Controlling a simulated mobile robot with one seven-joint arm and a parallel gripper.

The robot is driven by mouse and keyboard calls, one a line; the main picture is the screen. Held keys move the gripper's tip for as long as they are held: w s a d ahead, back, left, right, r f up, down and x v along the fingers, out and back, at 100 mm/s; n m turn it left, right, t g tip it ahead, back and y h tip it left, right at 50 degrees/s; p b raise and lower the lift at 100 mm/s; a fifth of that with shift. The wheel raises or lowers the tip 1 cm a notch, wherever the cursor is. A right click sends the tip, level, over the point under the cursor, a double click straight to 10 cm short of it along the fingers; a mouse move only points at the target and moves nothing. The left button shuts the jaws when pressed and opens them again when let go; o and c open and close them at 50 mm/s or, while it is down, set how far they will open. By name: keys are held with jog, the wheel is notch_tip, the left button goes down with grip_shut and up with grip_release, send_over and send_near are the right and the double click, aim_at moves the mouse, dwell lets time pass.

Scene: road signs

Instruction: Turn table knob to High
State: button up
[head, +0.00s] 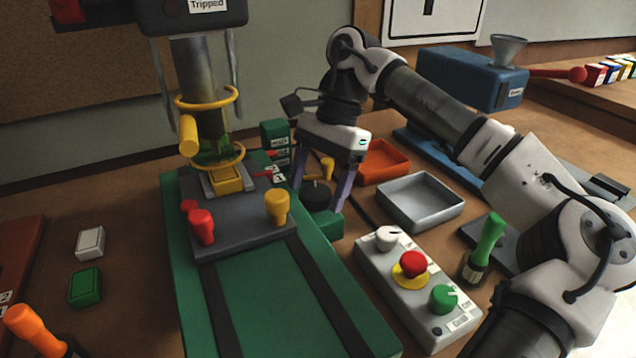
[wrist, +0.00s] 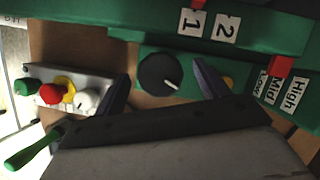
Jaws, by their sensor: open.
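The table knob is a round black dial (wrist: 158,73) on a green housing in the wrist view. Its short white mark points to the lower right there. In the head view the dark knob (head: 317,194) shows between the fingers, partly hidden. My gripper (head: 316,200) is open and points down, one finger on each side of the knob. In the wrist view my gripper (wrist: 161,70) also straddles it, with gaps on both sides. Fingertip depth relative to the knob is hard to judge. The Low, Mid and High labels (wrist: 278,88) stand to the right, beside a red pointer (wrist: 282,66).
The green machine table (head: 280,300) lies left of the gripper. A grey control box (head: 420,295) with a red button is at front right. A grey tray (head: 420,202) and an orange tray (head: 385,160) lie behind it. A yellow-handled part (head: 327,168) is close to the fingers.

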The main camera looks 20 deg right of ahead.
jog(key=c, duration=1)
jog(key=m+t+b, duration=0.1)
jog(key=m, duration=0.2)
jog(key=m+t+b, duration=0.1)
jog(key=m+b, duration=0.1)
jog(key=m, duration=0.1)
jog(key=shift+s+d+f+m+t+y, duration=0.1)
jog(key=shift+s+f+m+t+y, duration=0.1)
jog(key=shift+m+t+y, duration=0.15)
jog(key=m+t+b, duration=0.1)
jog(key=m+b, duration=0.1)
jog(key=m, duration=0.1)
jog(key=shift+s, duration=0.1)
jog(key=shift+r+m+t+b, duration=0.1)
jog(key=shift+m+t+b, duration=0.55)
jog(key=shift+m, duration=1)
jog(key=shift+h, duration=0.45)
